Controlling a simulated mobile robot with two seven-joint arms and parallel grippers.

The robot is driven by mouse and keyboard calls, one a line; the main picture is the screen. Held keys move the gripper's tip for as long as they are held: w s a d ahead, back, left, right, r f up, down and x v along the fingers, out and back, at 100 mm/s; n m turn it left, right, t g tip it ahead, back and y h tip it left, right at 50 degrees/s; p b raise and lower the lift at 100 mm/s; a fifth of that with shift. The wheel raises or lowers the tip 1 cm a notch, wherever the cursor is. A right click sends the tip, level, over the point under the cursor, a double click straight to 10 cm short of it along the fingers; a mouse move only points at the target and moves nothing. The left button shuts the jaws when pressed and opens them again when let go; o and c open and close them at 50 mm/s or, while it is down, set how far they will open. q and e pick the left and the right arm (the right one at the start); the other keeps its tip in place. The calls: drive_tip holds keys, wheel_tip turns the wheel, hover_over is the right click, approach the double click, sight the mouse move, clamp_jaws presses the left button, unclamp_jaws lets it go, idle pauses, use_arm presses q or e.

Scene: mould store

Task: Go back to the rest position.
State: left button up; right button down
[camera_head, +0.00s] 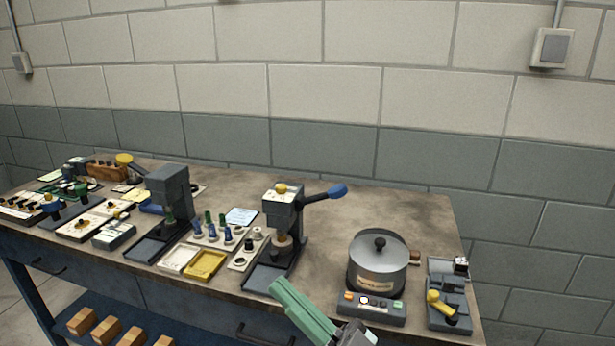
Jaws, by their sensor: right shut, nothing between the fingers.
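My right gripper (311,313) shows at the bottom centre of the head view, in front of the workbench's front edge. It has green parts and a grey body. It is shut and nothing is held in it. It appears apart from the things on the bench, though its tip overlaps the bench edge in the picture. My left gripper is not in view.
The workbench (420,215) holds a press with a blue-tipped lever (285,215), a second grey press (170,195), a lidded pot (378,265), a button box (371,309), a yellow-handled fixture (448,297) and a yellow tray (205,264). Wooden blocks (105,329) lie on the lower shelf.

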drive_tip(key=w+d+f+m+t+h, duration=0.1)
drive_tip(key=d+f+m+h, duration=0.3)
drive_tip(key=f, duration=0.4)
drive_tip(key=d+f+m+t+h+p, duration=0.1)
drive_tip(key=d+f+m+h, duration=0.15)
drive_tip(key=f+h, duration=0.4)
drive_tip(key=w+d+f+m+t+h, duration=0.1)
drive_tip(key=d+f+m+h, duration=0.3)
drive_tip(key=f, duration=0.5)
drive_tip(key=s+d+f+g+h, duration=0.2)
drive_tip(key=s+d+f+g, duration=0.1)
drive_tip(key=s+f, duration=0.4)
drive_tip(key=s+d+f+g+h, duration=0.2)
drive_tip(key=s+d+f+g, duration=0.2)
drive_tip(key=s+f, duration=0.3)
wheel_tip(320, 180, down, 3)
drive_tip(key=shift+s+d+r, duration=0.1)
drive_tip(key=shift+s+d, duration=0.3)
drive_tip(key=shift+d, duration=0.45)
